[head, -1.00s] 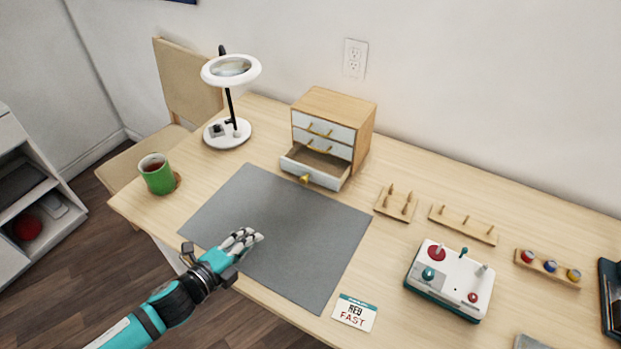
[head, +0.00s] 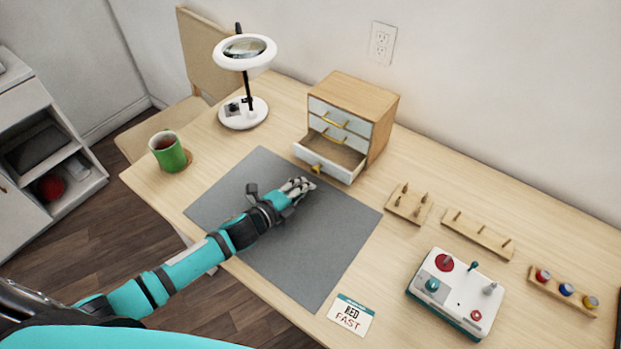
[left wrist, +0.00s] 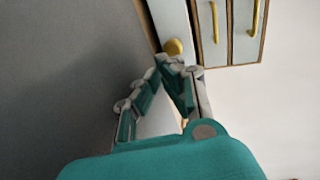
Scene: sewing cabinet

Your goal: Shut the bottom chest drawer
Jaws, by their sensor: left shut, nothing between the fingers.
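The small wooden chest (head: 352,108) stands at the back of the table with white drawer fronts. Its bottom drawer (head: 325,165) is pulled out toward me and looks empty; the upper drawers are shut. My left gripper (head: 303,185) is shut and empty, low over the grey mat (head: 325,245), just in front of the open drawer. In the left wrist view its fingertips (left wrist: 178,62) are close to the knob; I cannot tell whether they touch. My right gripper is not in view.
A magnifier lamp (head: 244,115) and a green mug (head: 168,152) stand to the left. Peg boards (head: 409,205), a joystick box (head: 455,292) and a card (head: 351,314) lie to the right. The mat is otherwise clear.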

